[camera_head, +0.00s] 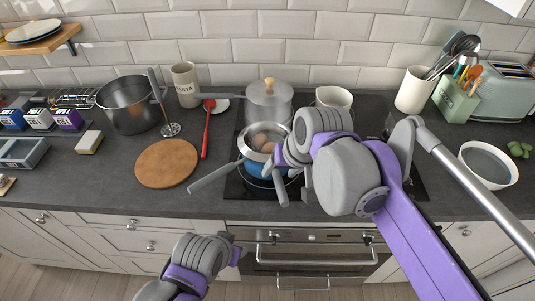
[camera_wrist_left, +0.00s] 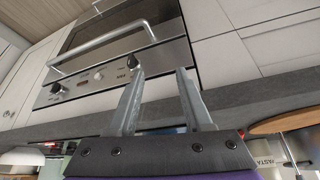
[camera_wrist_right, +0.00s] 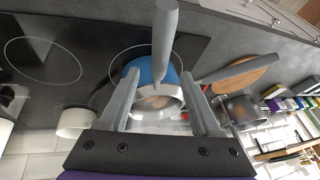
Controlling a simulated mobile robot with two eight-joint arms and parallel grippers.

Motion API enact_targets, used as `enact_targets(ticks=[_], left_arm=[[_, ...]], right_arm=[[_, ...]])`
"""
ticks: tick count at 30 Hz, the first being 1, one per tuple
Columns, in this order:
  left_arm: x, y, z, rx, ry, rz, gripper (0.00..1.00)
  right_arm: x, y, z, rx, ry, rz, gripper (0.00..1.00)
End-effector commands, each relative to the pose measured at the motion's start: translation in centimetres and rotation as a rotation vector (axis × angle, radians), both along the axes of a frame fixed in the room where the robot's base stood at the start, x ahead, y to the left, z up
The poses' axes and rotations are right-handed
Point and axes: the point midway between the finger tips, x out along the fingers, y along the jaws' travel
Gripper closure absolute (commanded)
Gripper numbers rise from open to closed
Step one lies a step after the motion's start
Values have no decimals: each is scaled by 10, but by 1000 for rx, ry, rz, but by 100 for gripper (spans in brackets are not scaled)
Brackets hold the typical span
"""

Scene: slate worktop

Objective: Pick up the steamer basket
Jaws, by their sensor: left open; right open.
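The steamer basket (camera_head: 243,141) is a silver, round-rimmed basket holding brown eggs (camera_head: 260,140). It sits on a blue pot (camera_head: 256,168) on the hob. In the right wrist view the basket (camera_wrist_right: 150,115) lies beyond and between my fingers, and a thick grey handle (camera_wrist_right: 165,40) sticks up toward the camera; I take it for the basket's. My right gripper (camera_head: 292,182) is open over the basket's right front, partly hiding it; its fingers show in the right wrist view (camera_wrist_right: 161,95). My left gripper (camera_head: 238,250) is open and empty, low before the oven; its fingers also show in the left wrist view (camera_wrist_left: 158,90).
A second long grey handle (camera_head: 213,177) points front-left from the pot area. A lidded pot (camera_head: 269,103) stands close behind. A round wooden board (camera_head: 166,164), a red spoon (camera_head: 207,130) and a large dark pot (camera_head: 129,105) are left. A white bowl (camera_head: 488,165) is far right.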

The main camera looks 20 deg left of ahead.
Motion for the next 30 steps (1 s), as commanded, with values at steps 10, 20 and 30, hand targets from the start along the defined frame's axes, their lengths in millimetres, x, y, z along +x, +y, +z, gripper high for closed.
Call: enact_targets(ticks=[10,20,30], left_arm=[[0,0,-2,0,1,0,50],[-1,0,-3,0,2,0,50],[-1,0,-3,0,2,0,50]], right_arm=[[7,8,-35,0,0,0,35],[14,17,-63,0,0,0,35],[14,17,-63,0,0,0,66]])
